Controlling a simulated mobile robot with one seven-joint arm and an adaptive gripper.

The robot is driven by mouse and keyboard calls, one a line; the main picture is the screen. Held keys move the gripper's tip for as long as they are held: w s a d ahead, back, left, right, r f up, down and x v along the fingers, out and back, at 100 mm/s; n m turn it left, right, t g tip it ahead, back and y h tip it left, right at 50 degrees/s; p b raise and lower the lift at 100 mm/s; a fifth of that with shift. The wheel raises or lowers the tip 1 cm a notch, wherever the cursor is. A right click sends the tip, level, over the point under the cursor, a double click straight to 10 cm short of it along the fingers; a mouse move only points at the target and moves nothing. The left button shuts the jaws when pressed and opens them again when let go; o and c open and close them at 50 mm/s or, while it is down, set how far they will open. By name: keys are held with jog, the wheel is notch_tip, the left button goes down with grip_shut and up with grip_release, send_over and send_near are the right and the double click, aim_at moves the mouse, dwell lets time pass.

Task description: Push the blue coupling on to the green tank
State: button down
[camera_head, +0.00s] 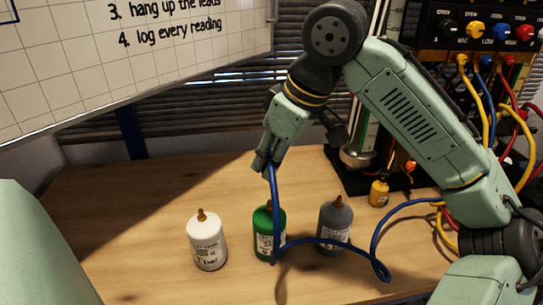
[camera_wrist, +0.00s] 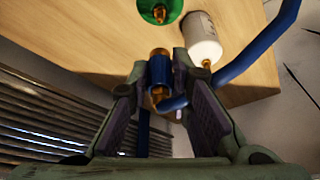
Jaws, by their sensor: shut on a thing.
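The blue coupling (camera_wrist: 159,70), with a brass end, is between the two fingers of my gripper (camera_wrist: 160,80) in the wrist view. My gripper (camera_head: 264,164) is shut on it, and in the head view the fingers mostly hide it. The green tank (camera_head: 263,240) stands upright on the bench with a brass nozzle on top, below my gripper. In the wrist view the green tank (camera_wrist: 158,6) shows at the top edge, apart from the coupling. A blue hose (camera_head: 313,240) hangs from my gripper and passes in front of the green tank.
A white tank (camera_head: 207,246) stands left of the green tank and a grey tank (camera_head: 335,228) stands right of it.

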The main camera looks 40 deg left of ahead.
jog(key=shift+d+f, duration=0.15)
jog(key=b, duration=0.2)
send_over(269, 201)
jog(key=shift+w+d+f, duration=0.1)
jog(key=shift+d+f, duration=0.1)
jog(key=shift+f, duration=1.05)
jog(key=shift+d+f, duration=0.2)
jog(key=shift+f, duration=1)
jog(key=shift+p, duration=0.4)
jog(key=shift+f, duration=0.25)
jog(key=shift+f+b, duration=0.6)
jog(key=shift+f, duration=0.3)
jog(key=shift+f, duration=0.3)
